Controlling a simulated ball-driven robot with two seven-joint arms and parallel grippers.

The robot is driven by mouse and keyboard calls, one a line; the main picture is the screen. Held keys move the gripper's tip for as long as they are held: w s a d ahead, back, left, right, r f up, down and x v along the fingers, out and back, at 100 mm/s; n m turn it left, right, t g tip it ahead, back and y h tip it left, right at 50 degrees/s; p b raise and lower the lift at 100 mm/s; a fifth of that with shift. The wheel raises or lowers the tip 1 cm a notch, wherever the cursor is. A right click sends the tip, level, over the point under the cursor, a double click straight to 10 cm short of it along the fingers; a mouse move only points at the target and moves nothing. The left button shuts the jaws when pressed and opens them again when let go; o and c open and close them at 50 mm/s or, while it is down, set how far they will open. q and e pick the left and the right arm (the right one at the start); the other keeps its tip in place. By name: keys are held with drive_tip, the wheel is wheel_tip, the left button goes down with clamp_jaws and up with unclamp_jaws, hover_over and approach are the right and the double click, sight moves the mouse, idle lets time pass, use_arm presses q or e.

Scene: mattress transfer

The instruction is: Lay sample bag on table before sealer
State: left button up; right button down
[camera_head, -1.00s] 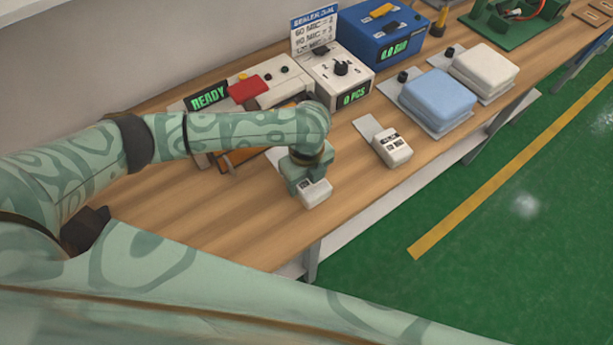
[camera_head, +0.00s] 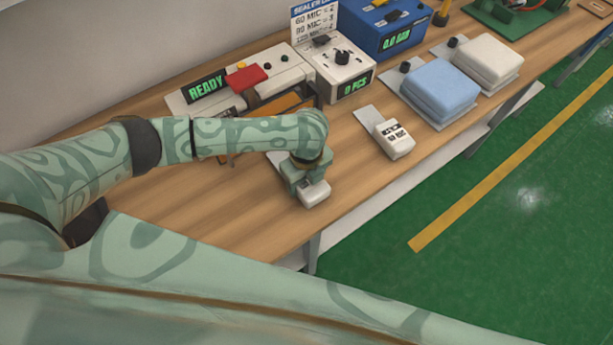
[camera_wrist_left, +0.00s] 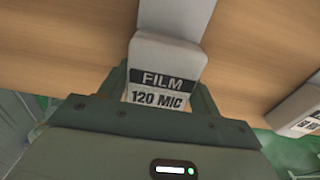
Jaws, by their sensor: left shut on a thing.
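My left gripper (camera_head: 307,182) is shut on a small white sample bag (camera_head: 315,194) near the front edge of the wooden table (camera_head: 220,210). In the left wrist view, the bag (camera_wrist_left: 168,66) sits between the two fingers and its label reads "FILM 120 MIC". I cannot tell whether the bag touches the table. The sealer (camera_head: 262,80), with a red part and a green "READY" display, stands behind my left forearm, which hides part of it. My right gripper is not in view.
A second white bag (camera_head: 395,140) lies to the right of my gripper. A white box with a dial (camera_head: 340,70), a blue box (camera_head: 385,27), a blue stack (camera_head: 440,88) and a white stack (camera_head: 487,60) stand farther along. Bare table lies left of my gripper.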

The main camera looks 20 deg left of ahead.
use_arm(q)
drive_tip(key=shift+f, duration=0.7)
drive_tip(key=o, duration=1.1)
drive_tip(key=shift+r, duration=0.1)
wheel_tip(320, 180, up, 16)
drive_tip(key=p, duration=0.5)
drive_tip(key=shift+r+p, duration=0.1)
drive_tip(key=shift+p, duration=0.25)
